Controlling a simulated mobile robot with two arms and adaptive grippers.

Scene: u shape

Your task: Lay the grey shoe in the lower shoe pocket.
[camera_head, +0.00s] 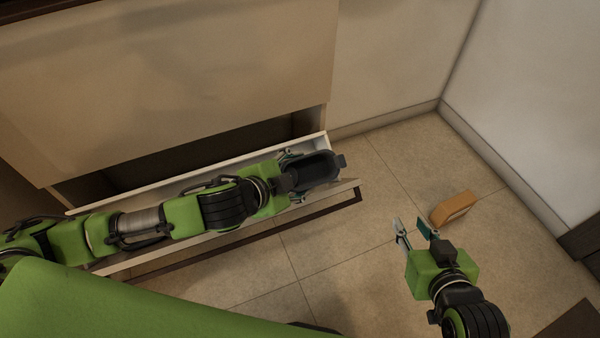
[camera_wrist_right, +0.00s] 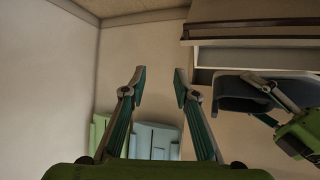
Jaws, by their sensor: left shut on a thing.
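The dark grey shoe (camera_head: 322,165) is in my left gripper (camera_head: 297,177), over the right end of the open lower shoe pocket (camera_head: 240,166). My left fingers are shut on it, and my arm lies along the pocket and hides much of its inside. The shoe (camera_wrist_right: 247,92) also shows at the right of the right wrist view, with my left gripper beside it. I cannot tell whether the shoe touches the pocket. My right gripper (camera_head: 410,224) is open and empty above the floor, right of the pocket; its spread fingers show in the right wrist view (camera_wrist_right: 160,84).
An orange-brown block-like thing (camera_head: 453,207) lies on the tiled floor just beyond my right gripper. The pale cabinet front (camera_head: 180,80) rises behind the pocket. Walls with a baseboard (camera_head: 500,160) meet in a corner at the right. The floor between pocket and right gripper is clear.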

